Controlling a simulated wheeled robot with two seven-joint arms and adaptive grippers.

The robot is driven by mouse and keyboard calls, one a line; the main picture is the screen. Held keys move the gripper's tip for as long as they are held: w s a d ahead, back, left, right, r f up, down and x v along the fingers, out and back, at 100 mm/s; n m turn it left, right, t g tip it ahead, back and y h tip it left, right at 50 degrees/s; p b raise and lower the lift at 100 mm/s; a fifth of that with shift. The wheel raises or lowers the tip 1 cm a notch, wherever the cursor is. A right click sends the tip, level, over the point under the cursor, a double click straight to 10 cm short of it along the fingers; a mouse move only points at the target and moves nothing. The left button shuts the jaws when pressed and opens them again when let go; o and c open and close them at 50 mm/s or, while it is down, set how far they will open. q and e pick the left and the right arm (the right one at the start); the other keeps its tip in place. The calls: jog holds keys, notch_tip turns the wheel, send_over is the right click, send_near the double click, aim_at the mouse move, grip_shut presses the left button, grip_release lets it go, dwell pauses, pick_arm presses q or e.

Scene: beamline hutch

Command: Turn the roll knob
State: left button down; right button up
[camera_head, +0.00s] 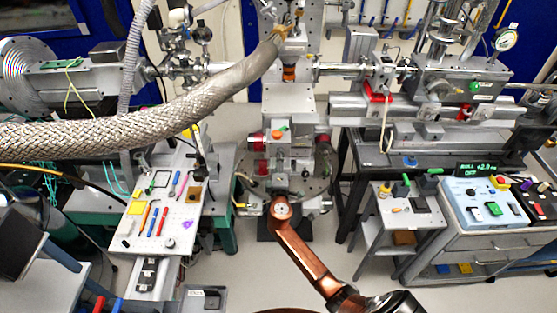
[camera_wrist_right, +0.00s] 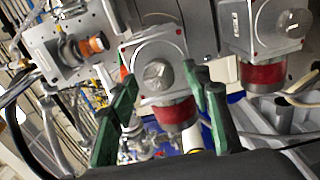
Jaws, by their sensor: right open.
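My right gripper (camera_wrist_right: 160,74) shows in the right wrist view with its two green fingers apart and nothing held. Behind the gap between them is a grey block with a round metal face (camera_wrist_right: 158,75) and a dark red cylinder (camera_wrist_right: 176,115) below it. I cannot tell whether the fingers touch it. An orange knob (camera_wrist_right: 97,43) on a metal mount lies left of the fingers, apart from them. In the head view an orange part (camera_head: 278,131) sits on the central stage. No label marks which is the roll knob. My left gripper is not in view.
A display (camera_head: 478,169) on the right console reads ROLL with a positive value and OFF. A second grey block with a red cylinder (camera_wrist_right: 262,75) stands right of the fingers. A braided hose (camera_head: 180,105) crosses the head view. A tool board (camera_head: 160,215) stands left.

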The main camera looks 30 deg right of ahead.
jog(key=v, duration=1.2)
notch_tip(320, 180, down, 25)
jog(key=s+g+y, duration=0.3)
jog(key=g+y, duration=0.1)
jog(key=s+a+f+m+g+y, duration=0.1)
jog(key=s+f+g, duration=0.1)
jog(key=s+f, duration=0.65)
jog(key=s+a+f+m+g+y, duration=0.15)
jog(key=s+f, duration=0.25)
jog(key=f, duration=0.9)
jog(key=s+f+m+g+y, duration=0.1)
jog(key=s+f+m+g, duration=0.1)
jog(key=s+f, duration=0.65)
jog(key=s+f+m+g+y, duration=0.1)
jog(key=s+f+g, duration=0.1)
jog(key=s+f, duration=0.65)
jog(key=s+f+m+g, duration=0.1)
jog(key=s+f+m, duration=0.1)
jog(key=s, duration=1)
jog(key=s+f+m+g, duration=0.1)
jog(key=s+m+g, duration=0.1)
jog(key=s, duration=1.1)
jog(key=shift+a+f, duration=0.2)
jog(key=shift+f, duration=0.2)
